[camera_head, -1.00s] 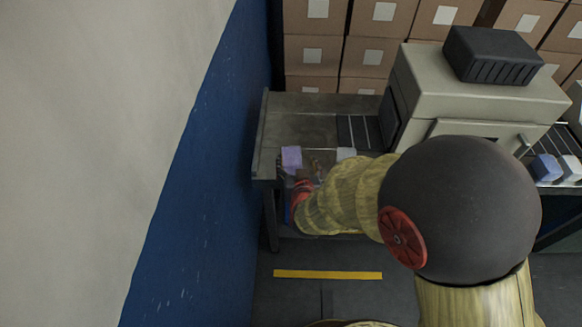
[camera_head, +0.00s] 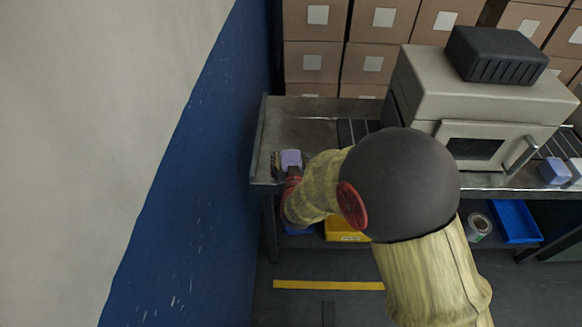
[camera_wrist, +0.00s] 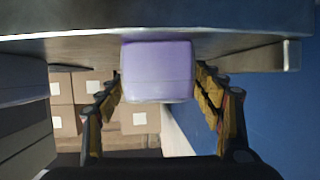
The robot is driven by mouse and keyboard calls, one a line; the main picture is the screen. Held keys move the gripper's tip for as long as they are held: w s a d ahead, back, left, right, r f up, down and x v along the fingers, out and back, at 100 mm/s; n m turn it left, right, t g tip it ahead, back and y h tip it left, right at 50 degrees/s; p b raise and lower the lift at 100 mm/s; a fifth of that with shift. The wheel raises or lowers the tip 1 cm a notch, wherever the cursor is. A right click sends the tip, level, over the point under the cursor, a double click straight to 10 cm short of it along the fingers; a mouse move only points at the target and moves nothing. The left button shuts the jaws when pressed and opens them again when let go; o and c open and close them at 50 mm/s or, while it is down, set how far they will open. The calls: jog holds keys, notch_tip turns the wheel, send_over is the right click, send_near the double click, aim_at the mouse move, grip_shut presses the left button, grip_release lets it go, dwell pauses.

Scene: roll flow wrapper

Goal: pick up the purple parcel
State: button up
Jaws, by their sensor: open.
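The purple parcel (camera_head: 291,158) sits on the left end of the metal table, near its front edge. In the wrist view the parcel (camera_wrist: 158,72) fills the space between the two fingers of my open gripper (camera_wrist: 159,88). One finger is on each side of it, with the right finger very close; I cannot tell whether either touches. In the head view my gripper (camera_head: 284,167) is at the parcel, partly hidden by my arm.
The metal table (camera_head: 290,129) runs along the back, with a blue wall (camera_head: 200,190) close on its left. A beige machine (camera_head: 480,95) stands to the right. A yellow bin (camera_head: 346,230) and a blue bin (camera_head: 516,222) are below. Stacked cartons (camera_head: 312,65) stand behind.

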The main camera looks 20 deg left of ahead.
jog(key=shift+c, duration=0.4)
jog(key=shift+r, duration=0.1)
jog(key=c, duration=1.3)
jog(key=shift+c, duration=0.2)
